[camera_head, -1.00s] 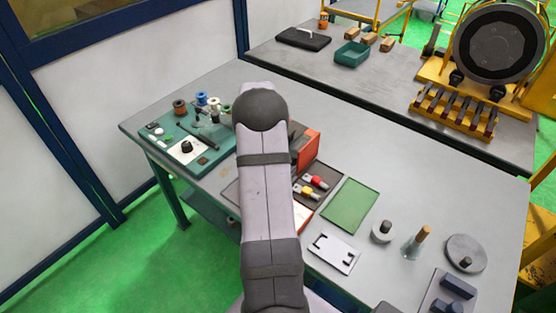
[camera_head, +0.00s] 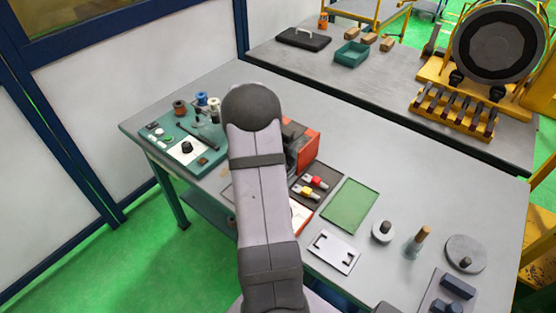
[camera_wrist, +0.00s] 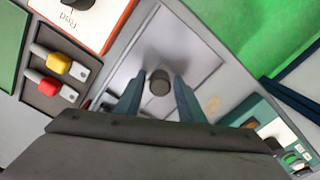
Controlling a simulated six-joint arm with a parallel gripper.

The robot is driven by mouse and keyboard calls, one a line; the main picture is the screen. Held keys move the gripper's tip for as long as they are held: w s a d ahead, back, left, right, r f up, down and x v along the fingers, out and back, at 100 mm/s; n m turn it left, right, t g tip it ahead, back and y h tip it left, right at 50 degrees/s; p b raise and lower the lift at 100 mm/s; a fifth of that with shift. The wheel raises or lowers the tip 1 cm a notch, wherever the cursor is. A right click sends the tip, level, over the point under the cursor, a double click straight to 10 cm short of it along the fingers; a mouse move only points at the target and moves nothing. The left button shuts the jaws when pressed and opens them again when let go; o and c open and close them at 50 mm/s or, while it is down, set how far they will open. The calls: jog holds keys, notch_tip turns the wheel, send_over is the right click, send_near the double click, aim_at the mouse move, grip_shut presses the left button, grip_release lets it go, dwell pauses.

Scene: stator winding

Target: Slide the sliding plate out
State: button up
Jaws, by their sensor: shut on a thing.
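The sliding plate (camera_wrist: 185,45) is a light grey square plate with a thin border, seen in the wrist view. A short dark round knob (camera_wrist: 159,82) stands on it. My gripper (camera_wrist: 159,92) has its two blue-grey fingers on either side of this knob and is shut on it. In the head view my own arm hides the gripper and most of the plate.
A red-orange machine box (camera_head: 306,147) stands right of my arm, with a dark tray (camera_head: 318,178) holding red and yellow connectors beside it. A teal board (camera_head: 172,150) with spools lies to the left. A green mat (camera_head: 350,206) lies farther right.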

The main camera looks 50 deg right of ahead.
jog(key=shift+a, duration=3.05)
jog(key=o, duration=0.5)
jog(key=shift+r+p, duration=0.1)
jog(key=shift+p, duration=0.2)
notch_tip(320, 180, up, 6)
jog(key=p, duration=0.4)
jog(key=shift+p, duration=0.4)
